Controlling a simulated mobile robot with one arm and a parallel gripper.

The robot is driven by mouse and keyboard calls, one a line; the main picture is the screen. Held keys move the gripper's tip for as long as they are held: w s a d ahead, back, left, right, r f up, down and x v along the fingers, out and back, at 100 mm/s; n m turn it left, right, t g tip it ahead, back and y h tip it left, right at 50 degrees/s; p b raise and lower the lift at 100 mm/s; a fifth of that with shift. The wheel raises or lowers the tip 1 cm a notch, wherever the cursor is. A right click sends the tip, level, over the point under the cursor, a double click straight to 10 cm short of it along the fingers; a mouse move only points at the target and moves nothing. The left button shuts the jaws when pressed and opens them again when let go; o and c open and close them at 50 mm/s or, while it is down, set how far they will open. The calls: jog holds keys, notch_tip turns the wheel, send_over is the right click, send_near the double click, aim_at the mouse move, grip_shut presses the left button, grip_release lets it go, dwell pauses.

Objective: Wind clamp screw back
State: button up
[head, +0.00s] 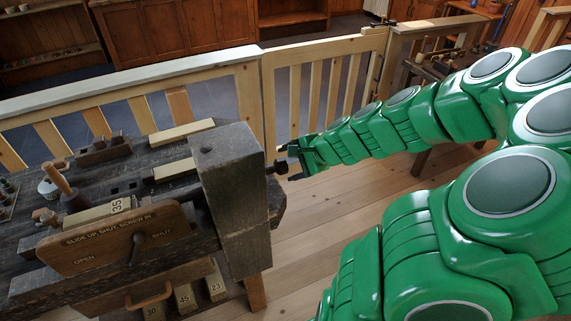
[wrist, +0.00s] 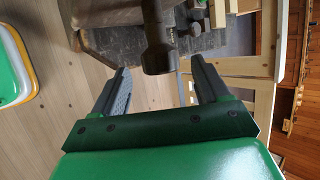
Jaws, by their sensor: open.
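The clamp screw (head: 277,168) is a dark metal stub sticking out of the right face of the big grey wooden jaw (head: 230,205) on the bench. In the wrist view the screw's round-ended head (wrist: 155,50) comes down from the top, between the two fingers. My gripper (head: 291,162) is at the end of the green arm, close to the screw. Its fingers (wrist: 158,80) are open, one on each side of the screw's end, with visible gaps to both. A brown sign board (head: 110,240) reads "SLIDE UP SHUT, SCREW IN", with OPEN and SHUT marks and a dark pointer.
A block marked 35 (head: 100,214) lies behind the sign board. Several numbered blocks (head: 184,297) sit under the bench. A wooden railing and gate (head: 320,85) stand behind. The plank floor (head: 320,230) right of the bench is clear below my arm.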

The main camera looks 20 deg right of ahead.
jog(key=shift+v, duration=2.05)
